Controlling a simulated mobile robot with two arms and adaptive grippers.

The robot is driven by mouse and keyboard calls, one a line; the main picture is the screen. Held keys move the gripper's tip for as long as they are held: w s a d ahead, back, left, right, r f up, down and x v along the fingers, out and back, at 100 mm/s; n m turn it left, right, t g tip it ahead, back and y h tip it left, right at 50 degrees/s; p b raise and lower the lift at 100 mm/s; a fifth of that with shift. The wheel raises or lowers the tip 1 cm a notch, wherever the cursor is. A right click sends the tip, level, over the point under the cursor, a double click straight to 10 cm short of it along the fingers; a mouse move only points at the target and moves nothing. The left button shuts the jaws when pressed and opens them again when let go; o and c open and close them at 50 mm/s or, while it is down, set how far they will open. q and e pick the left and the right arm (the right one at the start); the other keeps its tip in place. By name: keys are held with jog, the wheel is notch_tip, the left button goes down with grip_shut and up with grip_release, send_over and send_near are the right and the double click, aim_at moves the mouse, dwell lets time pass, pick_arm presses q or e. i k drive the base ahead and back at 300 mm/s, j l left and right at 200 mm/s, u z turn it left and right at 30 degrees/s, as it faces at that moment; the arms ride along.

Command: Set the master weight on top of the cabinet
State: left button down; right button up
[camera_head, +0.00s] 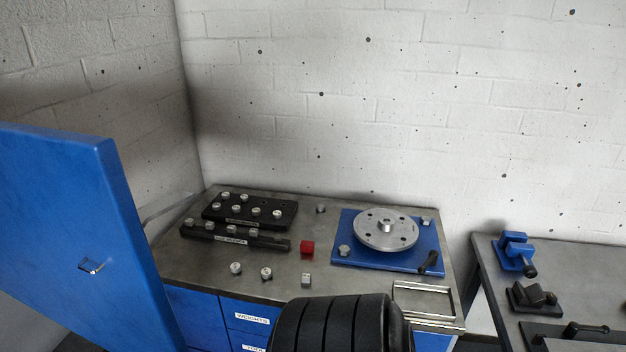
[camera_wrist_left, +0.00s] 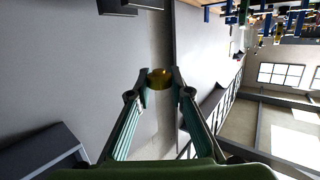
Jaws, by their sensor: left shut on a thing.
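My left gripper (camera_wrist_left: 159,75) shows in the left wrist view, its two fingertips closed on a small round brass-coloured weight (camera_wrist_left: 160,82), which looks like the master weight. The weight is held in the air, with no surface touching it in that view. In the head view neither the held weight nor the left gripper shows. A blue cabinet panel with a small handle (camera_head: 70,230) stands at the left of the head view; whether it is a door or a side I cannot tell. Its top edge is level with the wall bricks. My right gripper is in neither view.
A second grey bench (camera_head: 500,290) with blue and black fixtures stands right.

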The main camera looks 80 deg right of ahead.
aim_at(333, 287)
jog(key=z, duration=0.5)
jog(key=l+z, duration=0.15)
jog(key=z, duration=0.3)
jog(key=k+l+z, duration=0.1)
jog(key=z, duration=0.9)
jog(key=l+z, duration=0.15)
jog(key=z, duration=0.3)
